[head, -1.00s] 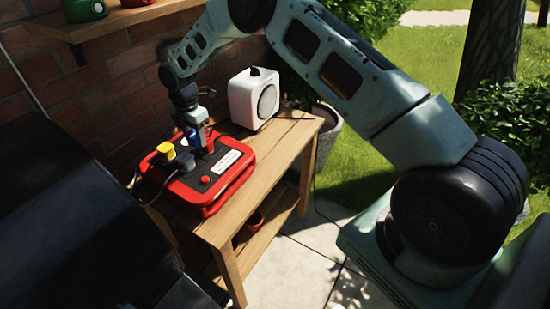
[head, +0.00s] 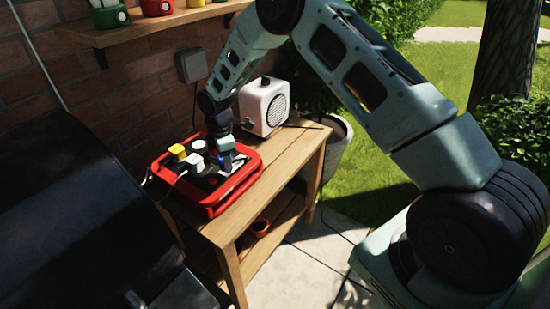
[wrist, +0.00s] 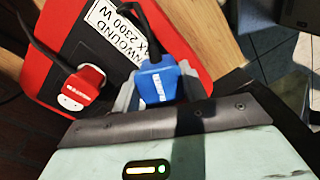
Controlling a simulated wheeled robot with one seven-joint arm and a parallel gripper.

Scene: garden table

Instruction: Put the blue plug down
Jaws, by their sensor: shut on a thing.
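My gripper (head: 226,158) is low over the right part of the red box (head: 240,184) on the wooden table. In the wrist view my gripper (wrist: 152,98) is shut on the blue plug (wrist: 157,82), with a finger on each side of it. A dark cable runs up from the plug. In the head view the blue plug is mostly hidden by the gripper. I cannot tell whether it touches the box. In the wrist view a red plug (wrist: 87,80) sits at a white socket (wrist: 70,102) to its left.
A white radio-like box (head: 265,106) stands behind on the table (head: 273,170). A brick wall and shelf (head: 140,31) rise behind; a dark rounded object (head: 80,190) is at left.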

